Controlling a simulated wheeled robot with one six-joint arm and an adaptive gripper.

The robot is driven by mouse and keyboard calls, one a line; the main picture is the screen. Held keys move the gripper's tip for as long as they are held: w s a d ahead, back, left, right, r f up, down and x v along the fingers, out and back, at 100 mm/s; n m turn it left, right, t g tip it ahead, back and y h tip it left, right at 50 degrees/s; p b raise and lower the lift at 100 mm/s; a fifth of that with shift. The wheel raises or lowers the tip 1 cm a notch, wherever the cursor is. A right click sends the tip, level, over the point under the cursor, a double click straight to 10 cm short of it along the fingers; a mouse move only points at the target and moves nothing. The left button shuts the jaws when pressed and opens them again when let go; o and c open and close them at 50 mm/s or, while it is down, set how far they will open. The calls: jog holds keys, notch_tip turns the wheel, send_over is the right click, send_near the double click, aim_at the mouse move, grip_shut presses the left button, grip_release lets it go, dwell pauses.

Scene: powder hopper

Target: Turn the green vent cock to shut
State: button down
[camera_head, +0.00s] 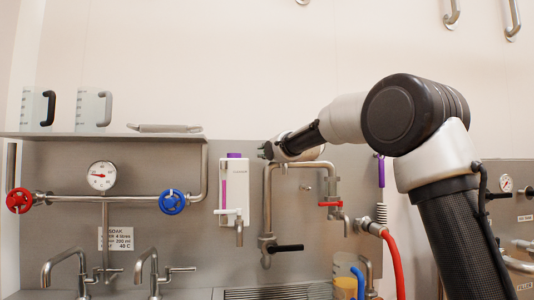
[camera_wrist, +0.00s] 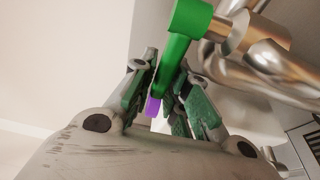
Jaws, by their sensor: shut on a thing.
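The green vent cock shows in the wrist view as a bright green lever (camera_wrist: 180,45) on a silver pipe fitting (camera_wrist: 252,35). The lever hangs down from its hub, tilted, and its lower end is between the fingers. My gripper (camera_wrist: 162,82) is shut on this lever. In the head view my gripper (camera_head: 267,151) is at the upper left of the bent steel pipe (camera_head: 268,195). The wrist hides the green cock there, so its angle against the pipe is hard to judge.
A red lever (camera_head: 330,204) and a black lever (camera_head: 286,248) sit on nearby pipes. A white dispenser (camera_head: 234,185) with a purple top hangs to the left. A shelf (camera_head: 100,136) with two jugs is further left. A red hose (camera_head: 392,260) hangs to the right.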

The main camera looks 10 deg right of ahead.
jog(key=c, duration=1.4)
grip_release()
jog(key=shift+w, duration=0.15)
jog(key=shift+o, duration=0.2)
jog(key=s, duration=0.9)
